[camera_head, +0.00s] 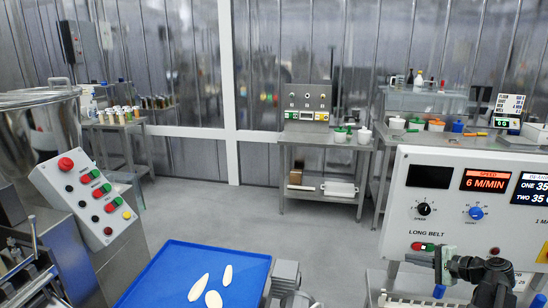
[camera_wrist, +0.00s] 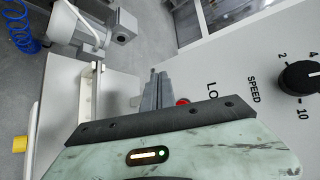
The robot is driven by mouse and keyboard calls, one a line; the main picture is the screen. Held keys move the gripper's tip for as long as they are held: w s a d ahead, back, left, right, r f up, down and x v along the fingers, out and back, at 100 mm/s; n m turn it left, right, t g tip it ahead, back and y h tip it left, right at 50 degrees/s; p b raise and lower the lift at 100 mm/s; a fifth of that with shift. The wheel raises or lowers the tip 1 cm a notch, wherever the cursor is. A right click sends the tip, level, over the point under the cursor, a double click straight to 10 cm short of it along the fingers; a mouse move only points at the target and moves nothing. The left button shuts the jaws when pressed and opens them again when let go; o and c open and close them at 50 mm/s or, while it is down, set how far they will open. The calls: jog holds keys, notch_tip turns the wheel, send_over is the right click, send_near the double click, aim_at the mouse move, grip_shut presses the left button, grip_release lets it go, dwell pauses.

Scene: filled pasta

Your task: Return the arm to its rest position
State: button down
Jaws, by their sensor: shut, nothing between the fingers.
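My gripper (camera_wrist: 157,76) is shut and empty in the wrist view, its two grey fingers side by side. They point toward the white control panel, close to a red button (camera_wrist: 182,101). In the head view my dark arm reaches in at the lower right, and my gripper (camera_head: 438,253) is in front of the LONG BELT panel (camera_head: 470,215). I cannot tell whether the fingertips touch the panel. The panel has a red and green button pair (camera_head: 422,246), partly beside the gripper, and a lit 6 M/MIN display (camera_head: 485,181).
A blue tray (camera_head: 165,262) with several pale pasta pieces lies at the front centre. A steel machine with a button box (camera_head: 88,197) stands on the left. Steel tables (camera_head: 325,139) line the back wall. The grey floor between is clear.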

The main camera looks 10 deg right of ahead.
jog(key=w+a+f+n+g+y, duration=0.15)
jog(key=w+a, duration=0.25)
jog(key=a, duration=0.7)
jog(key=w+a+n+g+y, duration=0.25)
jog(key=w+a, duration=0.25)
jog(key=a, duration=0.7)
jog(key=s+a+f+n+g+h+p, duration=0.1)
jog(key=s+a+f+n+g+h, duration=0.15)
jog(key=a, duration=0.55)
jog(key=s+a+f+n+g+h, duration=0.1)
jog(key=s+a+f+n+g, duration=0.2)
jog(key=a, duration=0.5)
jog(key=s+a+f+n+g+h+p, duration=0.1)
jog(key=a+f+n, duration=0.25)
jog(key=a, duration=0.45)
jog(key=s+d+f+n+g+h, duration=0.1)
jog(key=s+d+n+h, duration=0.2)
jog(key=d+h, duration=0.2)
jog(key=shift+s+d+n, duration=0.3)
jog(key=shift+d, duration=0.55)
jog(key=shift+f, duration=0.1)
